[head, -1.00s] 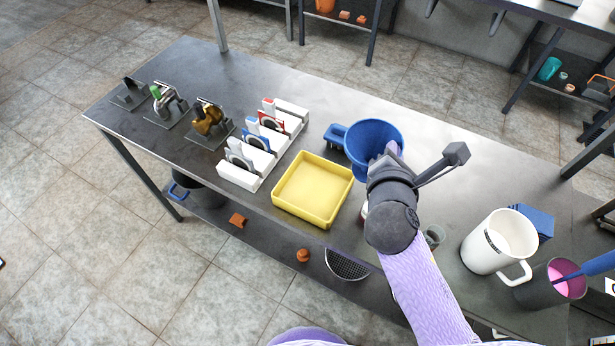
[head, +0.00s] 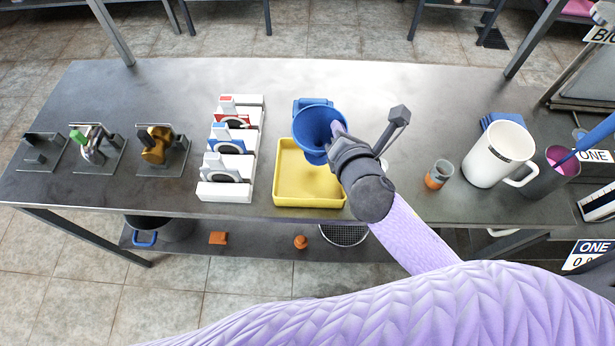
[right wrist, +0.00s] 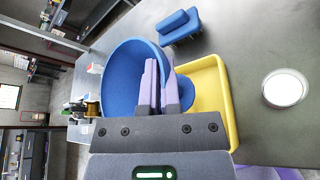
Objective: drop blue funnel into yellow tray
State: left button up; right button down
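The blue funnel (head: 311,122) is held by my right gripper (head: 341,132), with its wide mouth tilted. In the right wrist view the two lilac fingers (right wrist: 160,88) are closed on the wall of the funnel (right wrist: 123,75), one inside the mouth. The tray (right wrist: 225,95) shows beyond the funnel, partly hidden by it and the gripper. The visible tray floor is bare. My left gripper is out of view.
A blue block (head: 299,104) stands just behind the tray. A white rack (head: 225,191) with several plates is close on its left. An orange-and-grey cup (head: 438,175), a white mug (head: 492,155) and a dark pot (head: 545,181) stand to the right.

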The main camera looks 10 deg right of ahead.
jog(key=shift+f+b, duration=0.4)
jog(key=shift+f, duration=0.35)
jog(key=c, duration=0.8)
grip_release()
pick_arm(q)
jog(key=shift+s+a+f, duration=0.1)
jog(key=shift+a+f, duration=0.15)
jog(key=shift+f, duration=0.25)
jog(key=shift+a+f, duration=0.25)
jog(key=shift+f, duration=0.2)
pick_arm(e)
jog(key=shift+o, duration=0.2)
pick_arm(q)
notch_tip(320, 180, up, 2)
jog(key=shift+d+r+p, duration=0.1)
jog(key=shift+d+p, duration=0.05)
jog(key=shift+p, duration=0.95)
pick_arm(e)
jog(key=v, duration=1)
